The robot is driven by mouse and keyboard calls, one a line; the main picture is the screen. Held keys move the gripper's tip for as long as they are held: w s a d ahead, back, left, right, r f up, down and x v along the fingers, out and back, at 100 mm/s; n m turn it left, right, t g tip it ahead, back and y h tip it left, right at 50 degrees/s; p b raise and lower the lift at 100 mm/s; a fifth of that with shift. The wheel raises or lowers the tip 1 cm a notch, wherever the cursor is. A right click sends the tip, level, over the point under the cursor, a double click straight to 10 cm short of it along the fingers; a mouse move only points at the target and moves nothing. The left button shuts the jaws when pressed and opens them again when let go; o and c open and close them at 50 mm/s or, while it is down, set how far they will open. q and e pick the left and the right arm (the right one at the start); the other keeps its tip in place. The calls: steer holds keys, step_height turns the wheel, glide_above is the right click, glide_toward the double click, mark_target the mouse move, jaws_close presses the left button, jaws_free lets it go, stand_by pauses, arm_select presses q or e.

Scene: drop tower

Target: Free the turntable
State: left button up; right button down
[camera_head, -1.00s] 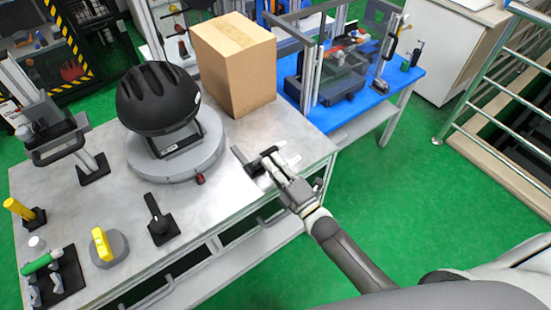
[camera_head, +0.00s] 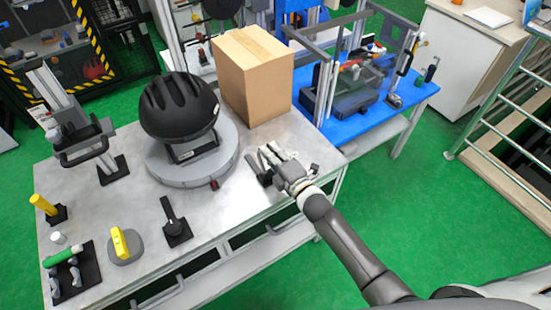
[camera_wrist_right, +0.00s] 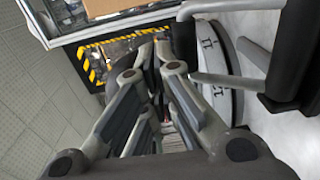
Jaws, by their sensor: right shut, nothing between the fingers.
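The turntable (camera_head: 165,172) is a round grey disc on the metal bench top. A black ribbed helmet (camera_head: 178,106) sits on a dark stand on top of it. A small red knob (camera_head: 213,184) shows at the turntable's front right edge. My right gripper (camera_head: 267,155) is to the right of the turntable, over the bench's right part, apart from the disc, shut and empty. In the right wrist view its fingers (camera_wrist_right: 150,75) fill the middle, and a pale curved rim with dark marks (camera_wrist_right: 218,95) is at the right; I cannot tell for sure whether it is the turntable's. My left gripper is not in view.
A cardboard box (camera_head: 254,85) stands behind the turntable. A black lever (camera_head: 174,218), a yellow-handled knob (camera_head: 122,243) and a green-handled tool (camera_head: 62,256) are at the front left. A dark flat fixture (camera_head: 258,170) is by my right gripper. A blue table (camera_head: 410,92) adjoins at the right.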

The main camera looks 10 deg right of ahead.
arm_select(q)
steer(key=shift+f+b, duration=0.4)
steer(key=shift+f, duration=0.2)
arm_select(e)
steer(key=shift+x, duration=0.8)
steer(key=shift+a+f, duration=0.1)
